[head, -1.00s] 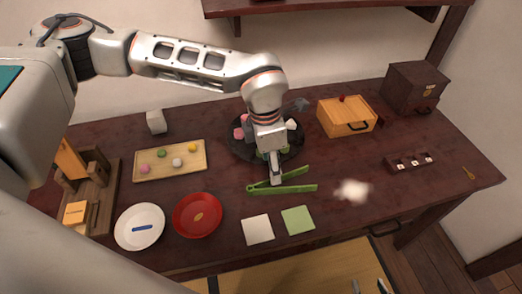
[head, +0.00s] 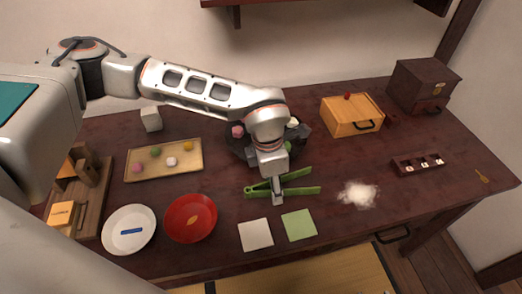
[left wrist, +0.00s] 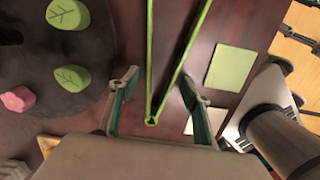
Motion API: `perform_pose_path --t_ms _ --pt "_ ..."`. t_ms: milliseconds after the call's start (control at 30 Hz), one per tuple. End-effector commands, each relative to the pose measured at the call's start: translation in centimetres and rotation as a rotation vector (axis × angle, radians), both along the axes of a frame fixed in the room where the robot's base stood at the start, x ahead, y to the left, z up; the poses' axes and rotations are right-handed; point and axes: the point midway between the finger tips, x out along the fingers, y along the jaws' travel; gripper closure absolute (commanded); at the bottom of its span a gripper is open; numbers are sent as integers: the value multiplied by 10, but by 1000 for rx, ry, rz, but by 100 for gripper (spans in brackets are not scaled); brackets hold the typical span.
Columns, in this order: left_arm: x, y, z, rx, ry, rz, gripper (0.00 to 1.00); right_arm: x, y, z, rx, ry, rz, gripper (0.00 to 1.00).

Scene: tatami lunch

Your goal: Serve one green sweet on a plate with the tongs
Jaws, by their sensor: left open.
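The green tongs (head: 305,190) lie on the table, their two arms spread in a V. My left gripper (head: 278,200) is low over them; in the left wrist view its open fingers (left wrist: 158,85) stand either side of the tongs' hinge end (left wrist: 152,118), apart from it. Green leaf-marked sweets (left wrist: 72,78) sit on a dark round plate (left wrist: 35,125), partly hidden by my arm in the head view. Another green sweet (head: 155,152) is on a wooden tray (head: 190,173). A red plate (head: 178,232) and a white plate (head: 113,242) stand at front left.
A white square (head: 256,234) and a green square (head: 299,225) lie in front of the tongs. White powder (head: 358,193) is to their right. A wooden box (head: 350,117), a dark chest (head: 422,86) and a small dark holder (head: 418,164) stand at the right.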

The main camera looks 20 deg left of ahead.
Motion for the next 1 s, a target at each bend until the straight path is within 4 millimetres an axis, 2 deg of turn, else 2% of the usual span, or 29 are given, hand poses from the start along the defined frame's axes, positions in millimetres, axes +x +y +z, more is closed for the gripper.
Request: perform_pose_path --t_ms 300,400,667,767,1000 --pt "1 0 -2 0 -1 0 52 -2 0 -1 0 3 1 60" --pt "0 0 -2 0 -1 0 77 -2 0 -2 0 4 1 60" --pt "1 0 -2 0 -1 0 77 -4 0 -4 1 8 1 60" --pt "1 0 6 0 -5 -1 77 -1 0 1 2 2 1 60" --pt "2 0 42 -1 -10 1 77 6 4 26 23 -23 -3 60"
